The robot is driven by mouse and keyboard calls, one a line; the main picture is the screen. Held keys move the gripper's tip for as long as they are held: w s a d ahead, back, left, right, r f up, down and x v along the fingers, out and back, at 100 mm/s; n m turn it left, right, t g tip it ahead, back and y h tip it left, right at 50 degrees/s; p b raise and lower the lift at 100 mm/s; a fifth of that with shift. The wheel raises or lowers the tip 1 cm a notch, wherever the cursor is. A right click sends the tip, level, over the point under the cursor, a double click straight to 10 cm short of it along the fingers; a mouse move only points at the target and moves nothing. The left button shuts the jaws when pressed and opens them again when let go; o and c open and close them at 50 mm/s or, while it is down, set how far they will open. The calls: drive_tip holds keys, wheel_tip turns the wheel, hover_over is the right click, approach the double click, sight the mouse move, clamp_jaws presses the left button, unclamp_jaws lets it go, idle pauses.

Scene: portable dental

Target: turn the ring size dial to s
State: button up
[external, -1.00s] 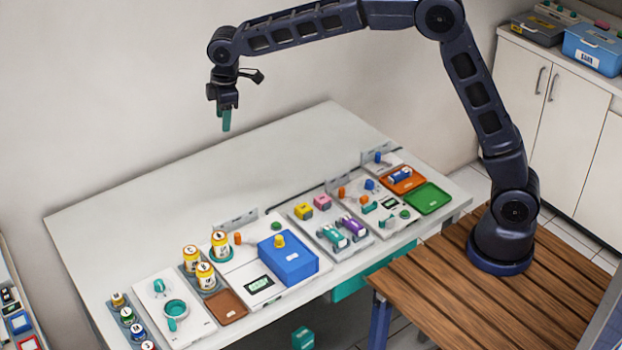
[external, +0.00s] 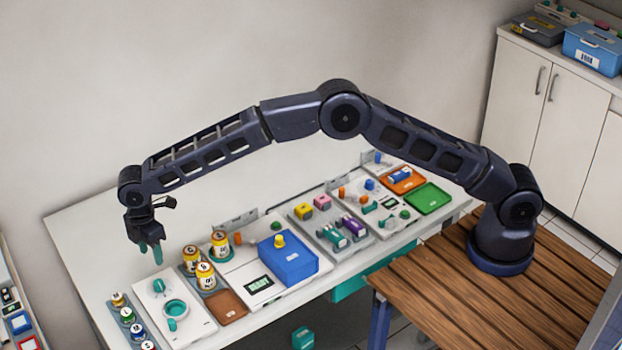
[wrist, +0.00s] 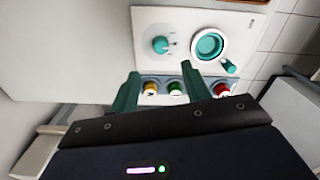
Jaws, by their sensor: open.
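The ring size dial is a small teal knob (external: 158,287) on a white panel (external: 190,328) at the left end of the bench. In the wrist view the dial (wrist: 160,45) shows with small marks on the panel to its right; I cannot read the letters or its setting. A teal ring holder (external: 176,309) sits on the same panel, and it shows as a round ring right of the dial in the wrist view (wrist: 208,45). My gripper (external: 151,253) is open and empty, above the bench and apart from the dial. Its teal fingertips also show in the wrist view (wrist: 160,71).
Small jars with coloured lids (external: 127,315) stand left of the panel. Yellow-labelled cans (external: 205,276) stand close on its right, beside a brown tray (external: 226,307) and a blue box (external: 288,260). The bench behind the panel (external: 95,245) is clear.

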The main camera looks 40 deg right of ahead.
sight(158, 282)
wheel_tip(158, 282, down, 11)
drive_tip(key=shift+s+a+f, duration=0.1)
drive_tip(key=shift+a, duration=0.05)
idle(0.4)
drive_tip(key=shift+c, duration=0.2)
drive_tip(key=c, duration=0.9)
